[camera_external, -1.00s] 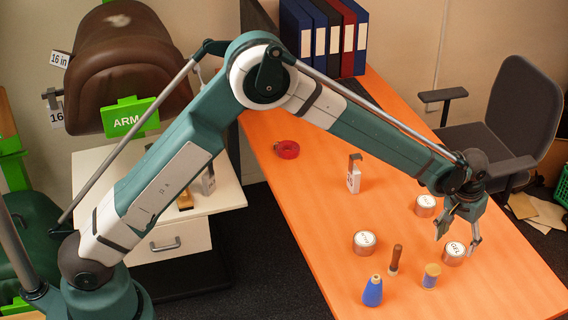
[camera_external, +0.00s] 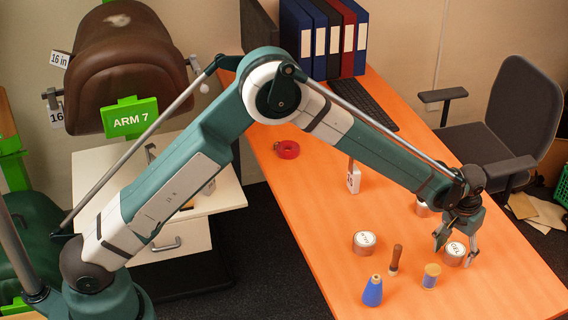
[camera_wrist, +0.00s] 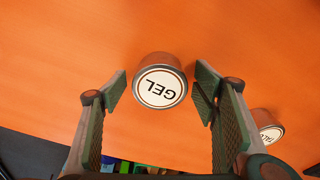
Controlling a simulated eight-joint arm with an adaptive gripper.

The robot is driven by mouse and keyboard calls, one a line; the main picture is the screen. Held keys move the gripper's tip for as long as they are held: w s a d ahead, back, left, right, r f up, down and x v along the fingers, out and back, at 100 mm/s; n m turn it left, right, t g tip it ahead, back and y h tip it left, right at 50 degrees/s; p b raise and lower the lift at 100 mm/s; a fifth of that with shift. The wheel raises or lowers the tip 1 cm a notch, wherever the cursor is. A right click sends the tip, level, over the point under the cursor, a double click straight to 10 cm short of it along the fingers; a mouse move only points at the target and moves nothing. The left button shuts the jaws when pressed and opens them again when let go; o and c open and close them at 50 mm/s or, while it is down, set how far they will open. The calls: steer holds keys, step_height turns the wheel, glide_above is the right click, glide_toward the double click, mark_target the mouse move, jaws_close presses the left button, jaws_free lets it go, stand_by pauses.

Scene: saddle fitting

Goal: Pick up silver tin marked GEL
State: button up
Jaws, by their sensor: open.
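The silver tin marked GEL (camera_external: 454,254) stands upright on the orange table, near its right part. In the wrist view the GEL tin (camera_wrist: 160,82) lies ahead of and between my fingers, its label upside down, with space on both sides. My gripper (camera_external: 455,250) is open and points down at the tin. In the wrist view both fingers of my gripper (camera_wrist: 160,100) are spread wide and hold nothing. From outside, the fingers stand at either side of the tin; exact height above the table is hard to tell.
Another silver tin (camera_external: 364,242) stands to the left. A third tin (camera_external: 423,209) is partly hidden behind my gripper; one also shows in the wrist view (camera_wrist: 267,126). A wooden-handled tool (camera_external: 395,259), blue cone (camera_external: 373,291) and thread spool (camera_external: 431,275) stand close left of the GEL tin.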

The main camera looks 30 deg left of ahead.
mark_target(460, 251)
steer(key=shift+f, duration=0.15)
stand_by(0.4)
steer(key=c, duration=1.1)
steer(key=shift+r+p, duration=0.95)
steer(key=shift+r, duration=4.1)
